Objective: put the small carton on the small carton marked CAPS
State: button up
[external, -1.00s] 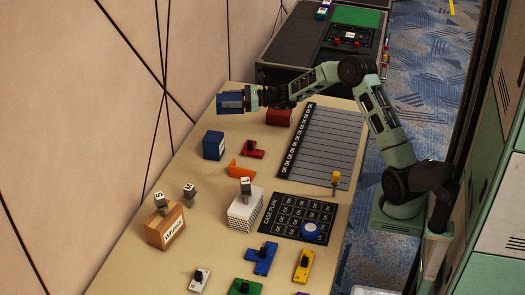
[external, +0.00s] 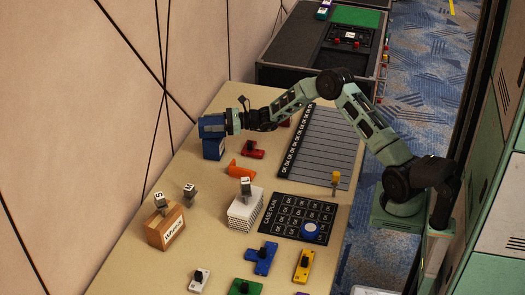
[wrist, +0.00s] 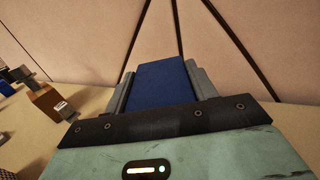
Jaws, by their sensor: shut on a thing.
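My gripper (external: 216,124) is shut on a small blue carton (external: 209,123), holding it from the right side in the external view. In the wrist view the held carton (wrist: 163,82) sits between my two grey fingers. A second small blue carton (external: 213,149) stands on the table directly under the held one. The two look stacked in the external view, touching or almost touching; I cannot tell which. No CAPS marking can be read on either carton. The lower carton is hidden in the wrist view.
A red block (external: 253,150) and an orange piece (external: 240,171) lie to the right of the lower carton. A brown box (external: 165,229) and a white stack (external: 245,210) stand nearer the front. The wall is close on the left.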

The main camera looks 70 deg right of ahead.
jog(key=shift+f, duration=0.5)
jog(key=shift+f, duration=0.15)
jog(key=o, duration=1)
jog(key=shift+o, duration=0.2)
jog(key=shift+r, duration=0.25)
jog(key=v, duration=1.2)
jog(key=shift+f, duration=0.15)
